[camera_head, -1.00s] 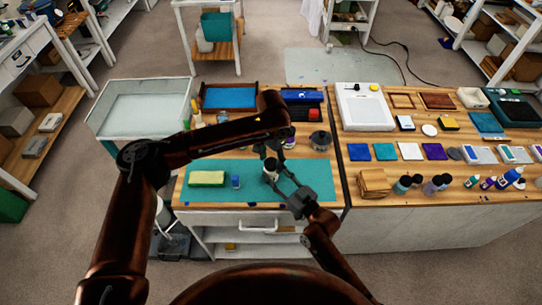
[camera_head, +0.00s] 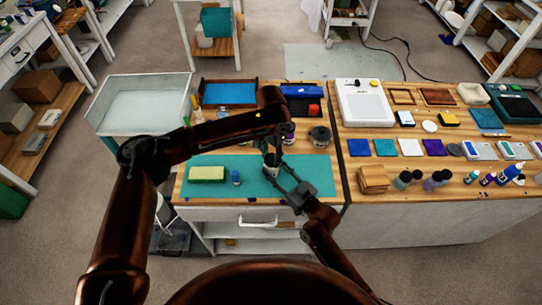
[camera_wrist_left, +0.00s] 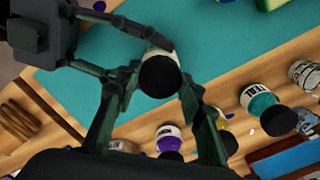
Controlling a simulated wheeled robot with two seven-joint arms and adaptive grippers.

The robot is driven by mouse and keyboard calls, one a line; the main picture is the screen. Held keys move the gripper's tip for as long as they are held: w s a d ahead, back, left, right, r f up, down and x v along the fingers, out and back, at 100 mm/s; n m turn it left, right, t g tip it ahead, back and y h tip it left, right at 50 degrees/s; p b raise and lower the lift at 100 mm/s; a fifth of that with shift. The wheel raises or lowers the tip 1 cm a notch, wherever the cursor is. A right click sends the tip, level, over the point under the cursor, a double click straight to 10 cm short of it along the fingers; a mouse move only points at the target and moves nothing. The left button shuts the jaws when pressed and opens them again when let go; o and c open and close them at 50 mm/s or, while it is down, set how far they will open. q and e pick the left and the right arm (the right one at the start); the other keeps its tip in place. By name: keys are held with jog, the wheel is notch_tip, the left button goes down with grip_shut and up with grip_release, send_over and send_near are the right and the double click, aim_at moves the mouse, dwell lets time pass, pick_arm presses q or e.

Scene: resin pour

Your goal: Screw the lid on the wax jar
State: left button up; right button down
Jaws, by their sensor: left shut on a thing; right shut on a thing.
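The wax jar (camera_wrist_left: 152,50) is a small white labelled jar at the middle of the teal mat; it also shows in the head view (camera_head: 268,171). My right gripper (camera_head: 273,166) reaches in from the lower right and is shut around the jar's body. The black lid (camera_wrist_left: 160,77) covers the jar's mouth in the left wrist view. My left gripper (camera_wrist_left: 158,85) is over the jar from above, its two fingers on either side of the lid, shut on it. I cannot tell how far the lid is seated on the thread.
Several jars stand behind the mat, including a dark one (camera_head: 319,137). Wooden blocks (camera_head: 373,179) and bottles stand to the right.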

pick_arm(q)
jog(key=shift+m, duration=0.9)
jog(key=o, duration=1.3)
jog(key=shift+o, duration=0.2)
pick_arm(e)
jog(key=c, duration=1.1)
grip_release()
jog(key=shift+c, duration=0.2)
pick_arm(q)
notch_tip(320, 180, up, 12)
